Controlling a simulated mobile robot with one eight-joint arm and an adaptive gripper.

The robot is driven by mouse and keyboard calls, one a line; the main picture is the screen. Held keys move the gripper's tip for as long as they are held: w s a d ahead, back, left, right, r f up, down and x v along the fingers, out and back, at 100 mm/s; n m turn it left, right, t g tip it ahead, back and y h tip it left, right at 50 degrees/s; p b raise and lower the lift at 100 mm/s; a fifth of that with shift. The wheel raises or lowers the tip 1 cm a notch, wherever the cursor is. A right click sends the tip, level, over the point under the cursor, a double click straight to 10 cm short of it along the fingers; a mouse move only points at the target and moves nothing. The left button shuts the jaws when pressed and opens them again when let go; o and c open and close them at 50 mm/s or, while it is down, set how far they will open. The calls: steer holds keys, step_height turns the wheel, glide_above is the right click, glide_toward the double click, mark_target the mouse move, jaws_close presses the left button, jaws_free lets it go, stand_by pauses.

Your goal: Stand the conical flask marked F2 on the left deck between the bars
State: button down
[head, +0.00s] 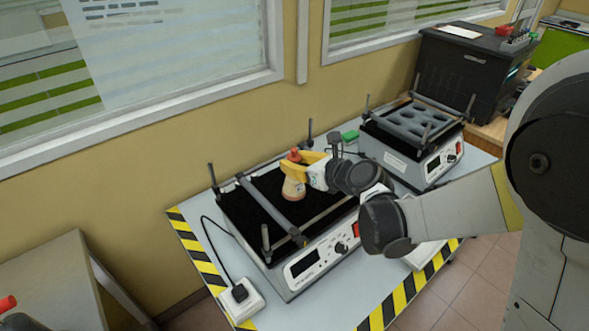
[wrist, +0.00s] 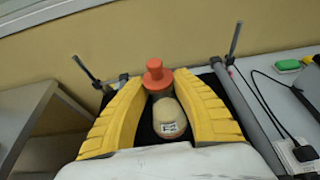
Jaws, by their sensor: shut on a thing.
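The conical flask (head: 293,188) has a pale body and an orange-red stopper. The flask looks upright over the black left deck (head: 238,209), in the gap between the bar on the left (head: 270,208) and the bar on the right (head: 326,213). I cannot tell whether its base touches the deck.
The left shaker has corner posts (head: 213,178) and a front panel (head: 318,262). A second shaker (head: 405,130) with a tray of round wells stands behind right. A green block (head: 350,135) lies between them. A power socket box (head: 241,298) with a cable sits at the front left.

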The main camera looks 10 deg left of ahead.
steer(key=shift+f, duration=0.6)
steer(key=shift+f, duration=0.2)
steer(key=c, duration=1.1)
jaws_free()
steer(key=shift+r, duration=0.15)
steer(key=shift+d+r, duration=0.1)
steer(key=shift+r, duration=0.1)
steer(key=p+v, duration=0.3)
steer(key=v, duration=0.8)
steer(key=shift+s+d+r, duration=0.2)
steer(key=shift+s+d, duration=0.05)
